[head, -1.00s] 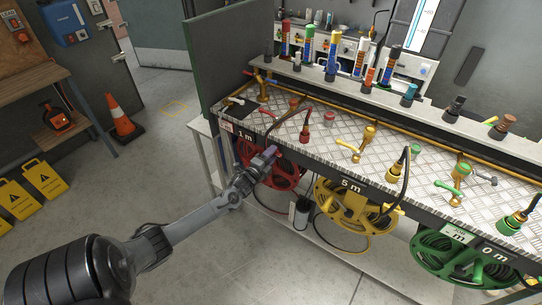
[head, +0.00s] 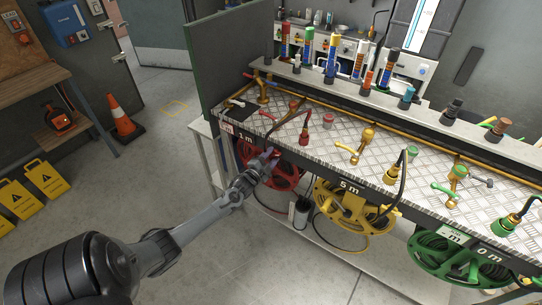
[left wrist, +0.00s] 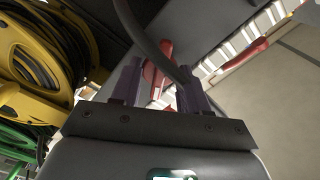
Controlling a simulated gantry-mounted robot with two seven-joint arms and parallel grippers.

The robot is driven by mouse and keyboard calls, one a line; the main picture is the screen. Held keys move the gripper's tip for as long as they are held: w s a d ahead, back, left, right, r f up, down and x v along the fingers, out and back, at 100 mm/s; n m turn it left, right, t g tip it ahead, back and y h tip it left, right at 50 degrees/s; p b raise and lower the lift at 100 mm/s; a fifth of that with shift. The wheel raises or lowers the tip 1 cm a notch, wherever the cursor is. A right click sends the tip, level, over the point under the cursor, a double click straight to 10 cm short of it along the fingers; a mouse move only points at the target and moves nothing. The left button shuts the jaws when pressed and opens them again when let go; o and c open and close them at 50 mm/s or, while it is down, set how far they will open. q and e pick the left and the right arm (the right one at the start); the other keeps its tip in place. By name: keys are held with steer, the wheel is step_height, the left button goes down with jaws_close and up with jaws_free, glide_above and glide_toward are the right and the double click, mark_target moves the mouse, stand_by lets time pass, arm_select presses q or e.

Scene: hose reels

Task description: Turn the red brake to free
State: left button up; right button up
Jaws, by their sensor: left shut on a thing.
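My left gripper (head: 267,157) is at the front of the red hose reel (head: 288,176), under the bench's front edge near the "1 m" label. In the left wrist view, its two purple-grey fingers (left wrist: 158,85) stand on either side of a red lever-like part (left wrist: 153,72), which looks like the red brake, and are shut on it. A dark hose crosses in front of this part and hides some of it. In the head view the gripper covers the brake, so its setting cannot be read. My right gripper is in neither view.
A yellow reel (head: 345,205) and a green reel (head: 455,262) hang farther right under the bench. The bench top (head: 330,160) carries taps and hose ends. A green side panel (head: 217,80) stands at its left end. The floor in front is clear.

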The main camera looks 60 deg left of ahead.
arm_select(q)
steer(key=n+p, duration=0.1)
steer(key=n, duration=0.5)
steer(key=shift+n, duration=0.3)
steer(key=n+p, duration=0.1)
steer(key=n, duration=0.4)
stand_by(0.4)
steer(key=o, duration=1)
steer(key=shift+o, duration=0.2)
